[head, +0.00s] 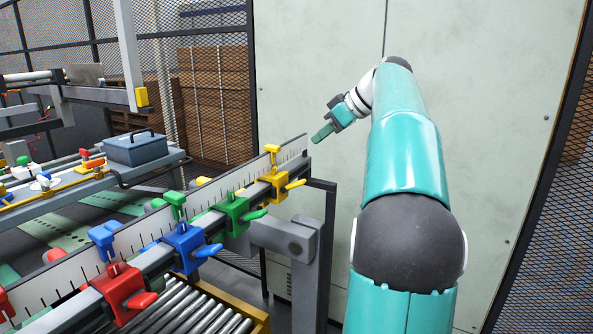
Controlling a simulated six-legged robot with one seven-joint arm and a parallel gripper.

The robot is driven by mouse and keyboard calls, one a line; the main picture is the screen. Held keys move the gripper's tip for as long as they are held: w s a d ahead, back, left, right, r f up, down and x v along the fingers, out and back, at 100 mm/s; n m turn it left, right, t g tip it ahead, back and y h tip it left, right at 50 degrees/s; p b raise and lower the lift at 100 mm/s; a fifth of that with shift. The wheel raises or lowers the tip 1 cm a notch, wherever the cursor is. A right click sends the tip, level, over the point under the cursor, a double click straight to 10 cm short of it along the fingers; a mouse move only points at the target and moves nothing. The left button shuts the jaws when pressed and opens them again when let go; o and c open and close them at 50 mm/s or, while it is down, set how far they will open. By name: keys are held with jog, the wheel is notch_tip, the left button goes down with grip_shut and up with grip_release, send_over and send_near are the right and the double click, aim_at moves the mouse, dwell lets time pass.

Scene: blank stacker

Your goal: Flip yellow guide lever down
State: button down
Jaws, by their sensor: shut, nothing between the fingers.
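The yellow guide (272,188) is clamped near the right end of the ruled rail. Its yellow lever (295,184) sticks out to the right and slightly upward from the block. A yellow knob (272,149) stands on top of the same guide. My gripper (317,139) is above and to the right of the yellow guide, apart from it. Its fingers are shut with nothing between them, and they point down and to the left.
Green (234,213), blue (185,247) and red (122,291) guides sit along the ruled rail (150,232), left of the yellow one. Metal rollers (190,310) lie below. A pale cabinet wall (470,90) stands behind my arm. A blue box (134,148) rests on the machine at left.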

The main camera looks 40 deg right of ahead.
send_over(303, 180)
jog(key=w, duration=0.2)
jog(key=f, duration=0.7)
jog(key=shift+a+f, duration=0.1)
jog(key=shift+a, duration=0.2)
jog(key=shift+s+d+f, duration=0.15)
jog(key=shift+s+f, duration=0.3)
jog(key=shift+f, duration=0.1)
jog(key=shift+s+d+f, duration=0.15)
jog(key=shift+s+f, duration=0.25)
jog(key=shift+f, duration=0.1)
jog(key=shift+s+f, duration=0.2)
jog(key=shift+f, duration=0.1)
jog(key=shift+w+f, duration=0.1)
jog(key=shift+f, duration=0.15)
jog(key=shift+d, duration=0.1)
jog(key=shift+s+f+t, duration=0.15)
jog(key=shift+s+t, duration=0.15)
jog(key=shift+t, duration=0.1)
